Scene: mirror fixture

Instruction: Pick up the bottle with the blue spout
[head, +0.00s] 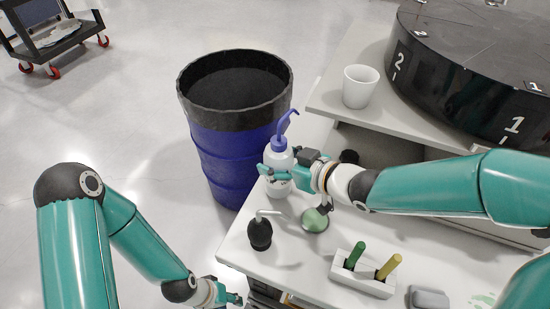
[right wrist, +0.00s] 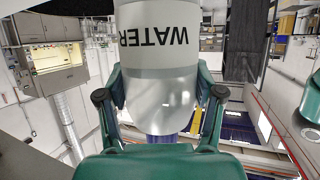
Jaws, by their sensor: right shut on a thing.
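The bottle with the blue spout (head: 279,156) is white with a blue cap and bent blue tube, and it stands upright at the table's back left corner in the head view. My right gripper (head: 275,170) is around its body and shut on it. In the right wrist view the bottle (right wrist: 158,55) fills the middle between the two fingers, with the word WATER upside down; its spout is out of sight there. I cannot tell whether its base touches the table. My left gripper (head: 236,299) is low, beside the table's front left edge; its fingers are too small to read.
A blue barrel with a black rim (head: 235,88) stands behind the bottle. On the white table (head: 285,262) are a black bulb with a bent tube (head: 260,234), a green round piece (head: 315,220), a holder (head: 347,275) with green and yellow sticks, and a grey block (head: 428,298). A white cup (head: 359,86) stands on a shelf.

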